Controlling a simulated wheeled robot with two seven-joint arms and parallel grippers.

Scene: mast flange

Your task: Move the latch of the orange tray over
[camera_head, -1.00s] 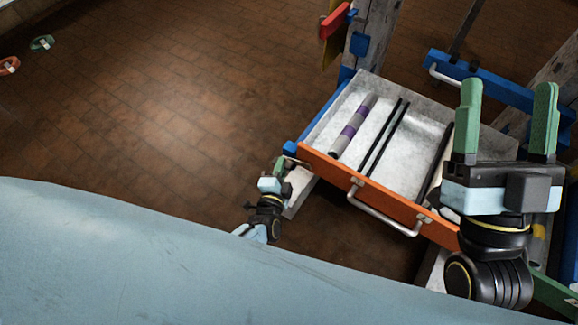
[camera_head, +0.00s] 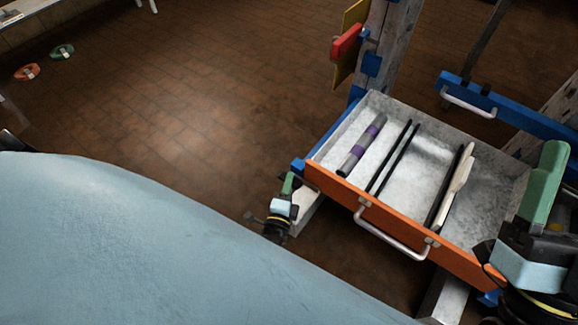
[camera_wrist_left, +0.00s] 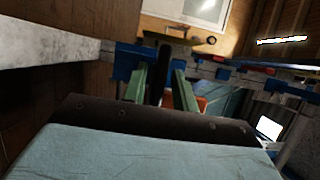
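The orange-fronted tray (camera_head: 400,232) stands pulled out at the right in the head view, with a white handle on its front. My left gripper (camera_head: 287,186) is at the tray's left front corner, beside the blue piece there. The latch is small and mostly hidden by the gripper in the head view. In the left wrist view, the two green fingers of the left gripper (camera_wrist_left: 159,80) stand apart. A dark upright bar (camera_wrist_left: 166,62), perhaps the latch, shows between them, nearer the right finger; contact is unclear. My right gripper (camera_head: 548,190) is at the right edge, with only one finger clear.
The tray holds a grey-purple rod (camera_head: 362,145), thin black bars (camera_head: 393,158) and a pale tool (camera_head: 456,186). A weathered post (camera_head: 383,52) with a red block (camera_head: 346,42) stands behind. A blue drawer front (camera_head: 510,103) is at the right.

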